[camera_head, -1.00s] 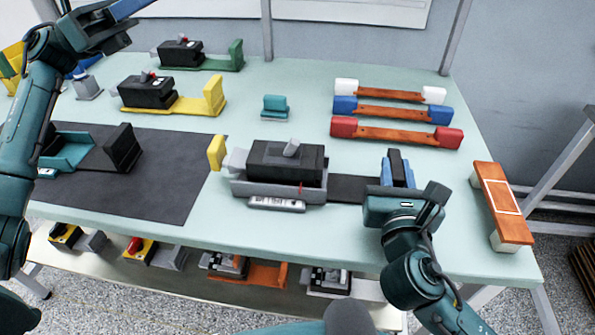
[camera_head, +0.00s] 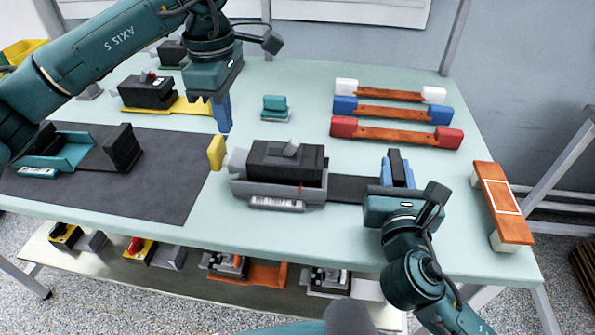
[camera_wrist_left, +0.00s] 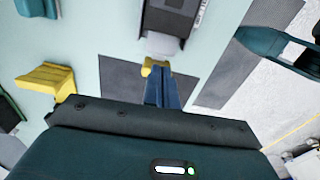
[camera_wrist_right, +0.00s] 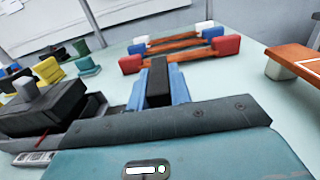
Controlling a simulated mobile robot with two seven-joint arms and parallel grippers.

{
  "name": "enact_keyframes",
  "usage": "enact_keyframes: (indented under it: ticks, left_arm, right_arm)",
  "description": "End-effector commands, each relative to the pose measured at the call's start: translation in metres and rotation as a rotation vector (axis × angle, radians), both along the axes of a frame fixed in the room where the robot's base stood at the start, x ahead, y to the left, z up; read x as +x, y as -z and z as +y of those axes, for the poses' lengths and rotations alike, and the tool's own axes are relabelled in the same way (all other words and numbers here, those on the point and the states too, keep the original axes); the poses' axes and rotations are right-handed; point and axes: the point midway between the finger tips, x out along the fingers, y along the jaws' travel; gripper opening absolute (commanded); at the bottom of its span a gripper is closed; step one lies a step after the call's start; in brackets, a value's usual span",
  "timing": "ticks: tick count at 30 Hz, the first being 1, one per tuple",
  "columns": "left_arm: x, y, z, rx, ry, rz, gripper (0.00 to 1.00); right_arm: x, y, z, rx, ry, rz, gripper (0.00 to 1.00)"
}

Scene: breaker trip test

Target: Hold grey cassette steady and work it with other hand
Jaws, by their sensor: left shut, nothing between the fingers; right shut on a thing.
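The grey cassette (camera_head: 243,188) lies at the middle front of the table, with a black breaker block (camera_head: 270,163) and a light grey lever (camera_head: 291,148) on it. A yellow block (camera_head: 216,152) sits at its left end; it shows in the left wrist view (camera_wrist_left: 153,65) too. A dark strip (camera_head: 350,189) runs right to a black upright block (camera_head: 395,160). My right gripper (camera_wrist_right: 158,85) is shut on that black block. My left gripper (camera_head: 222,116) is shut and empty, fingers pointing down, above and behind the yellow block; whether they touch is unclear.
A teal cassette (camera_head: 62,152) lies on the dark mat (camera_head: 165,170) at left. A yellow cassette (camera_head: 195,105) stands behind my left gripper. Red, blue and white-ended bars (camera_head: 395,134) lie at back right, an orange bar (camera_head: 503,203) at the right edge. A small teal block (camera_head: 275,104) stands mid-table.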

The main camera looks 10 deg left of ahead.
Motion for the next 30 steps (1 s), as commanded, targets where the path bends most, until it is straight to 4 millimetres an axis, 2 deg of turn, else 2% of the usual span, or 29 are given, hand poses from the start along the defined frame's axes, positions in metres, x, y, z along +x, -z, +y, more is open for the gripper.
enact_keyframes:
  ticks: [16, 21, 30]
  left_arm:
    - [0.000, 0.066, 0.000, -0.003, 0.001, 0.005, 0.00]
    - [0.000, 0.075, 0.000, -0.004, 0.000, 0.002, 0.00]
    - [0.000, 0.076, 0.000, -0.004, 0.000, 0.002, 0.00]
  right_arm:
    - [0.000, 0.001, 0.000, 0.000, 0.000, 0.002, 0.00]
    - [0.000, 0.001, 0.000, 0.000, 0.000, 0.002, 0.00]
    - [0.000, 0.001, 0.000, 0.000, 0.000, 0.002, 0.00]
